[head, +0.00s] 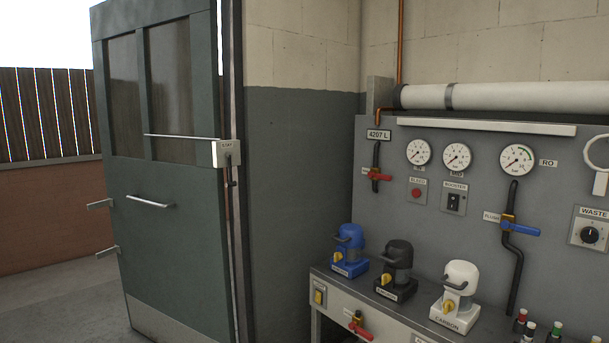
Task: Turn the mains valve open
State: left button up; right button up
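A red-handled valve (379,177) sits on a dark vertical pipe at the left of the grey wall panel. Its handle lies across the pipe, and the small label beside it is too small to read. A second red-handled valve (360,330) is low on the front of the bench, its handle slanting down to the right. I cannot tell from the labels which one is the mains valve. A blue-handled valve (519,231) labelled FLUSH is on a pipe at the right, its handle across the pipe. Neither of my grippers is in view.
A green door (175,245) stands open at the left. Blue (350,240), black (399,255) and white (462,275) canister units stand on the bench (330,280). Gauges, a red button (416,192) and a WASTE dial (590,235) are on the panel.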

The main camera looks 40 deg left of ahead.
aim_at(370, 174)
jog(key=i+j+u, duration=0.15)
jog(key=j+u, duration=0.25)
jog(key=i+j+u, duration=0.2)
jog(key=u, duration=0.2)
